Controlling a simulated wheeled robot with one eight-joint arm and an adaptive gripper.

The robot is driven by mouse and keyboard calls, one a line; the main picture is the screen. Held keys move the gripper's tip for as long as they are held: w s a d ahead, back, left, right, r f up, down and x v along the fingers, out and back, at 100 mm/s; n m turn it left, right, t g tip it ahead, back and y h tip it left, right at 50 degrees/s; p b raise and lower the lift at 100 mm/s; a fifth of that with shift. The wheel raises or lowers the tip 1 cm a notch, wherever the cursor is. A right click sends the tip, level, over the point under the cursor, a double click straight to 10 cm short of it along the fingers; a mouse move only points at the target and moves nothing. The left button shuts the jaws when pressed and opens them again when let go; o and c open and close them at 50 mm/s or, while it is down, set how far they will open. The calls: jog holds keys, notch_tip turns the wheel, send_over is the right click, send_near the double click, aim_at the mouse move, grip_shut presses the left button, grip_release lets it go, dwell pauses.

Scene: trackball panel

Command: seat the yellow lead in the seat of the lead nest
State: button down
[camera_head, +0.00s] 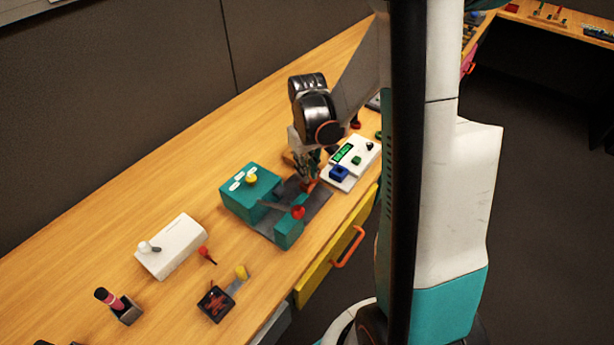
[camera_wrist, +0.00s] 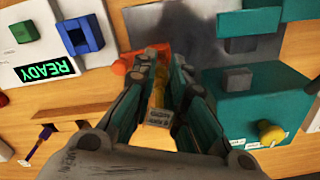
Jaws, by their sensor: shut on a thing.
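My gripper (camera_head: 308,178) points down over the workbench between the teal fixture and the white panel. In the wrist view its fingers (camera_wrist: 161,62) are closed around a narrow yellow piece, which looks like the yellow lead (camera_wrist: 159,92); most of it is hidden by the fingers. A blue block with a square recess (camera_wrist: 80,35) sits on the white panel. I cannot tell for certain which part is the lead nest.
The teal fixture (camera_head: 238,201) with a yellow knob stands beside the gripper, on a grey plate (camera_head: 317,208). The white panel (camera_head: 365,152) has a green READY display (camera_wrist: 45,70). A white box (camera_head: 172,250) and a dark tray (camera_head: 203,307) stand nearer. The back bench strip is clear.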

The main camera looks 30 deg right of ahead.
jog(key=shift+f, duration=1.15)
jog(key=shift+f+b, duration=0.15)
jog(key=shift+b, duration=0.2)
jog(key=c, duration=1.6)
grip_release()
notch_tip(320, 180, up, 12)
jog(key=p, duration=0.4)
jog(key=shift+r, duration=0.2)
